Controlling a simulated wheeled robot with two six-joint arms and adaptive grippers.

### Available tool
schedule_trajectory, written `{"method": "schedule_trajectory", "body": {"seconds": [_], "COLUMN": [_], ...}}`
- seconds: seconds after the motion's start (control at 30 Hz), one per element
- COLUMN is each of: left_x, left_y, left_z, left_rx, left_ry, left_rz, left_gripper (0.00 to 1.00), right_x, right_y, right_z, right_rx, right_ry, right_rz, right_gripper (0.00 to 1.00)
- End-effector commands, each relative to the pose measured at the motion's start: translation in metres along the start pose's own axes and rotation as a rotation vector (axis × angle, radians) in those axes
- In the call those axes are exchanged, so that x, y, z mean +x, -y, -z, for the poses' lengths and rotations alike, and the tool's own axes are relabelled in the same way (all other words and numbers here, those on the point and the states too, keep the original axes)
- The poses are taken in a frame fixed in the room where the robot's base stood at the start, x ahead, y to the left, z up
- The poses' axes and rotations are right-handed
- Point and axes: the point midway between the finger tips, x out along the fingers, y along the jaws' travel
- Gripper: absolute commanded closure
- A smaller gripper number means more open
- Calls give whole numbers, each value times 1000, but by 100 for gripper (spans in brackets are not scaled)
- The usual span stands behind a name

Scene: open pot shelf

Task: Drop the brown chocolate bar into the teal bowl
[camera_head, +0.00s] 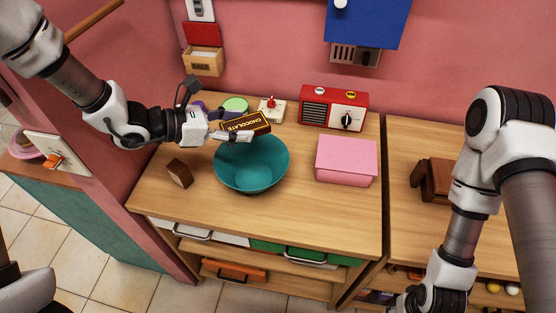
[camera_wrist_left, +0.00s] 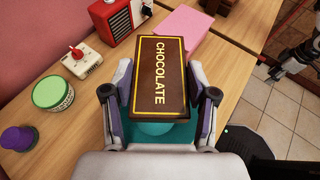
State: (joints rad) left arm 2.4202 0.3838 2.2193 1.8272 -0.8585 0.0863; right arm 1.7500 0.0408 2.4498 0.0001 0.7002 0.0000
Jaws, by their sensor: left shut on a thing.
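The brown chocolate bar (camera_head: 246,123), with yellow lettering and a yellow border, is held between the fingers of my left gripper (camera_head: 238,129). In the left wrist view the bar (camera_wrist_left: 160,78) lies between the two fingers of the shut gripper (camera_wrist_left: 162,105). The teal bowl (camera_head: 252,172) stands on the wooden counter, open side up. The bar is over the far rim of the bowl in the head view. In the left wrist view, part of the bowl (camera_wrist_left: 243,139) shows below the bar; the rest is hidden. My right gripper is not clearly visible.
A pink box (camera_head: 346,160) stands right of the bowl, with a red radio (camera_head: 334,108) behind it. A small brown block (camera_head: 179,173) is left of the bowl. A green-lidded tub (camera_head: 235,105) and a white device with a red knob (camera_head: 272,108) stand behind. The front counter (camera_head: 290,218) is clear.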

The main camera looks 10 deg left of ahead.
Motion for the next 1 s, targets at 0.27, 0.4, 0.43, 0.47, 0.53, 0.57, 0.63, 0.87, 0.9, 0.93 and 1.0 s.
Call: {"method": "schedule_trajectory", "body": {"seconds": [0.27,0.4,0.43,0.47,0.53,0.57,0.63,0.87,0.9,0.93,1.0], "left_x": [16,21,21,22,22,22,21,21,21,21,21], "left_y": [0,0,0,0,0,0,0,0,0,0,0], "left_z": [38,50,51,52,52,52,51,51,51,51,51], "left_rx": [-2,-1,0,0,0,0,0,0,0,0,0], "left_ry": [0,0,0,0,0,0,1,0,0,0,0], "left_rz": [0,0,0,0,0,0,-1,0,0,0,0], "left_gripper": [81,81,81,81,81,81,81,13,13,13,13], "right_x": [25,32,32,32,32,31,31,31,31,31,31], "right_y": [0,0,0,0,0,0,0,0,0,0,0], "right_z": [0,0,0,0,0,0,0,0,0,0,0], "right_rx": [-2,-1,-1,-1,-1,-1,-1,-1,-1,-1,-1], "right_ry": [1,0,0,0,0,1,0,0,0,0,0], "right_rz": [0,0,0,0,0,0,0,0,0,0,0], "right_gripper": [58,58,58,58,58,58,58,58,58,58,58]}}
